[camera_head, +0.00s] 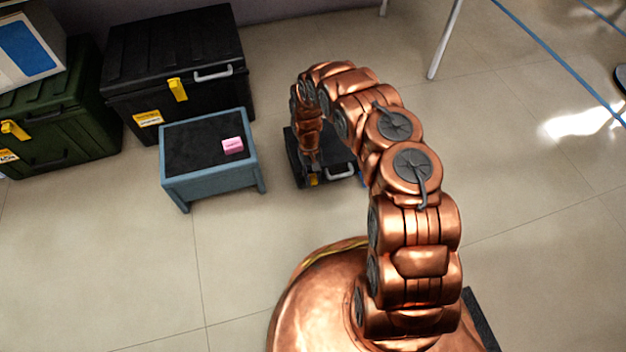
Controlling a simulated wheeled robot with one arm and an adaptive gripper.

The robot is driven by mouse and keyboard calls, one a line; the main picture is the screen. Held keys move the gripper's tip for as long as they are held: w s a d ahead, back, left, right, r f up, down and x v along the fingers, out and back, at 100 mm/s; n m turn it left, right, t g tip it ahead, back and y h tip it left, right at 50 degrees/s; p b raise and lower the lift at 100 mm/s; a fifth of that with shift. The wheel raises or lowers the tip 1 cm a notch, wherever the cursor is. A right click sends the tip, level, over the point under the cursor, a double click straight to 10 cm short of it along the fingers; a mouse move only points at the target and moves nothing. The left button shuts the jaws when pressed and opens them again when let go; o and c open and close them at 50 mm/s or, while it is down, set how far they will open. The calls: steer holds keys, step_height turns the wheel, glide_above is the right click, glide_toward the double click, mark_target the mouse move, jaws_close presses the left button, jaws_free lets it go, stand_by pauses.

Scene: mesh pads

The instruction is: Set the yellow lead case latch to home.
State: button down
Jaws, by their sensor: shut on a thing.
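A low black case (341,183) stands on the floor behind my arm, with a light grey handle (339,172) on its front. Its small yellow latch (314,181) shows at the front, left of the handle. My gripper (312,173) points down at this latch and is shut on it. The fingertips are small and dark here, and my wrist and arm cover much of the case top. The latch's exact angle is too small to tell.
A blue-grey stool (211,186) with a pink block (233,145) stands just left of the case. A larger black case (178,60) and a green case (65,115), both with yellow latches, stand farther left. A white pole (445,40) rises behind.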

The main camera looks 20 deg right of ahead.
stand_by(0.4)
steer(key=c, duration=0.9)
jaws_free()
steer(key=shift+r, duration=0.1)
steer(key=v, duration=1.1)
steer(key=shift+w, duration=0.2)
steer(key=shift+w+d+r, duration=0.1)
steer(key=shift+w+r, duration=0.05)
steer(key=shift+r, duration=0.25)
